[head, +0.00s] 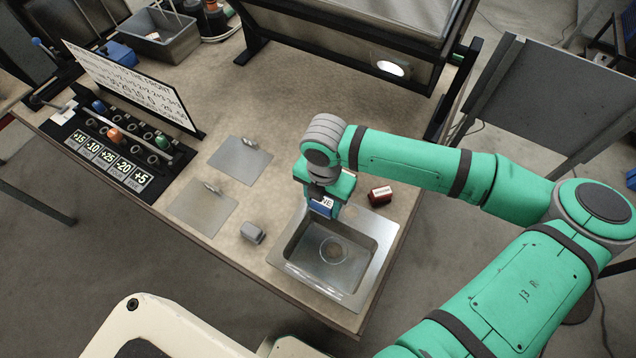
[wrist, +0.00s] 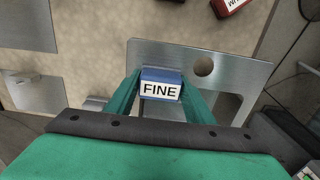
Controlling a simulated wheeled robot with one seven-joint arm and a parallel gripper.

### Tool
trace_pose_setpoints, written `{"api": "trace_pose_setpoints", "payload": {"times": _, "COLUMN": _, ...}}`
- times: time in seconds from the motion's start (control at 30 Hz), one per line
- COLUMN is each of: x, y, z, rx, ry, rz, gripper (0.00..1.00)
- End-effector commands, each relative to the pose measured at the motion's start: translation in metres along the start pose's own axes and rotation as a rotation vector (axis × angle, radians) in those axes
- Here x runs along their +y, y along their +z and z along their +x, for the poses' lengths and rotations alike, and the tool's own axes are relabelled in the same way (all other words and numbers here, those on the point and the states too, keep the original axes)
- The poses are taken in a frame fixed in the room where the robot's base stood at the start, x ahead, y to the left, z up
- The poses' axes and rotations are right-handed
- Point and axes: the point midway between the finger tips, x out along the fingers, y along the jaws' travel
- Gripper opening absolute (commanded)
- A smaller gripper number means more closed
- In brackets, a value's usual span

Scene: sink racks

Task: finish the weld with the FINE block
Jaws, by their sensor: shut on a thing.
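My gripper (head: 323,190) is shut on the blue FINE block (head: 322,207), just above the far rim of the steel sink (head: 380,262). In the wrist view the FINE block (wrist: 161,86) sits between my two green fingers (wrist: 160,82), with its white label facing the camera. The sink's flat rim (wrist: 236,72), with a round hole, lies below it. I cannot tell whether the block touches the rim. A red block (head: 380,195) with a white label stands right of my gripper. A grey block (head: 252,233) stands left of the sink. No weld can be made out.
Two flat metal plates with small handles (head: 240,160) (head: 203,208) lie left of the sink. A black rack (head: 110,150) with number labels and an upright sign (head: 135,85) stand further left. A grey bin (head: 160,35) is at the back.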

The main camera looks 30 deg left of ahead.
Motion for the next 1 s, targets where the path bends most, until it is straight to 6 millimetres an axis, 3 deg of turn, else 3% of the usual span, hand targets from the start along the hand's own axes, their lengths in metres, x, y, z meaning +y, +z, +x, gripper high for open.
{"api": "trace_pose_setpoints", "payload": {"times": 0.47, "x": -0.033, "y": 0.001, "z": 0.001, "rx": -0.001, "ry": -0.003, "rz": -0.001, "gripper": 0.20}}
{"api": "trace_pose_setpoints", "payload": {"times": 1.0, "x": 0.007, "y": 0.000, "z": -0.003, "rx": 0.000, "ry": 0.001, "rz": 0.007, "gripper": 0.20}}
